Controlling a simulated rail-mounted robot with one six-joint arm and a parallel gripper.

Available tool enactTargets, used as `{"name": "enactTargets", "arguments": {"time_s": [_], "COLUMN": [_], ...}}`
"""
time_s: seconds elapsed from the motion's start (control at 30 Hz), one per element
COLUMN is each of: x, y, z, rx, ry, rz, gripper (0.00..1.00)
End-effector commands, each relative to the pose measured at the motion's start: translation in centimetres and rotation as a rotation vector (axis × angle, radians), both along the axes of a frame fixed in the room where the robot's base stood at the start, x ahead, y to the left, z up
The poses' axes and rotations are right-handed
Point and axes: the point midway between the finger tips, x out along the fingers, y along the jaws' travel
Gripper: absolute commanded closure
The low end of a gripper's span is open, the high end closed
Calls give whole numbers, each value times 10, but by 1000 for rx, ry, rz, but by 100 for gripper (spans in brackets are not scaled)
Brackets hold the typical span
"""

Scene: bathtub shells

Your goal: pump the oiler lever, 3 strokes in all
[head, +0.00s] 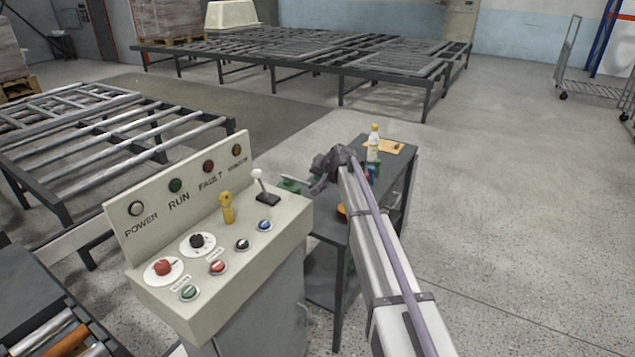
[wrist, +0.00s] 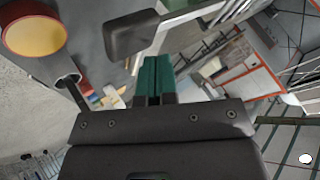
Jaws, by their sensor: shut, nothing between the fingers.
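My gripper (head: 290,184) is shut and empty beside the right end of the control box, above the gap to the dark cart. Its green fingers (wrist: 156,80) are pressed together in the wrist view. A dark, rounded paddle on a thin rod (wrist: 131,36) lies just left of and beyond the fingertips there; it looks like the oiler lever, but I cannot be certain. I see no contact between it and the fingers. In the head view, the arm and gripper hide that spot. A separate white-knobbed lever (head: 258,174) stands upright on the control box.
The control box (head: 150,277) carries a yellow key-like handle (head: 227,207), knobs and buttons. The dark cart (head: 400,155) holds a bottle (head: 374,143) and small items. A yellow-and-red round container (wrist: 34,30) shows in the wrist view. Floor right of my arm is clear.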

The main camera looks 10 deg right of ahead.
Motion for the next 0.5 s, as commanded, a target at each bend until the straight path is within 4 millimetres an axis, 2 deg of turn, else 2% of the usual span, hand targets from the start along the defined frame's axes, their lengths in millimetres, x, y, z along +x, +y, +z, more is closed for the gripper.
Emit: {"name": "enactTargets", "arguments": {"time_s": [0.3, 0.5], "x": [0, 0], "y": [0, 0], "z": [2, 21], "rx": [0, 0], "ry": [0, 0], "rz": [0, 0], "gripper": [100, 100]}}
